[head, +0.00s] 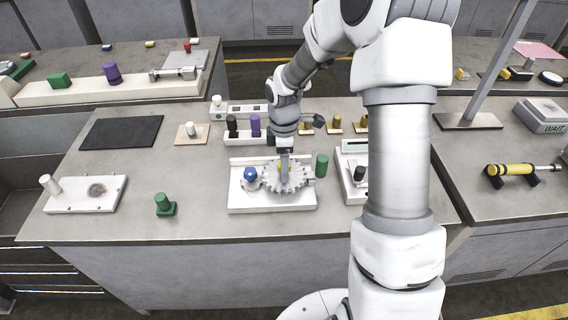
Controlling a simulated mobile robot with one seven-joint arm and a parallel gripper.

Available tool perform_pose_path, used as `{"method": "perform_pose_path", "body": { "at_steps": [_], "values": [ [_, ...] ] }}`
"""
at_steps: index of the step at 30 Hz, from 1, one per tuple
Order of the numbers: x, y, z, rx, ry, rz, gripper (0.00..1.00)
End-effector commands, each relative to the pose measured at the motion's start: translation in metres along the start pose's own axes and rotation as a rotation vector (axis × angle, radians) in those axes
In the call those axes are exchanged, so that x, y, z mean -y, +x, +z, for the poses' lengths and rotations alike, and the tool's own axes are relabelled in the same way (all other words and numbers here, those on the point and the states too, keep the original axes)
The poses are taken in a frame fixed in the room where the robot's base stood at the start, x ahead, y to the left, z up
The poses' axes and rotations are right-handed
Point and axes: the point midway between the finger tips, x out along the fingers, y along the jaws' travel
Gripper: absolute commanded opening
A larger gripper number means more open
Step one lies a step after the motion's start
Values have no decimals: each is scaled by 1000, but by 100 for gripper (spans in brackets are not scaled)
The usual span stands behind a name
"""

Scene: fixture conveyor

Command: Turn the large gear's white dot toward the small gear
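The large grey toothed gear (297,180) lies on a white base plate (272,202) near the middle of the grey table. The small gear (245,184), with a blue knob on top, is just left of it, and their edges are close together. My gripper (284,172) points down over the large gear's centre, at or just above a small yellowish part there. Its fingers are too small to tell open from shut, or whether they touch. I cannot make out the white dot; the gripper covers part of the gear.
Behind is a white rack (262,138) with black and purple pegs. A white device (353,187) stands to the right. A green piece (164,205) is at left.

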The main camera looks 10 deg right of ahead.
Motion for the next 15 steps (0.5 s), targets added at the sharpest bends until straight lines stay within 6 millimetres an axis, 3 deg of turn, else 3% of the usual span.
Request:
{"method": "perform_pose_path", "body": {
  "at_steps": [10, 15],
  "values": [
    [0, -2, 0, 1, 1, -1, 73],
    [0, -25, 0, 1, 0, 2, 73]
  ]
}}
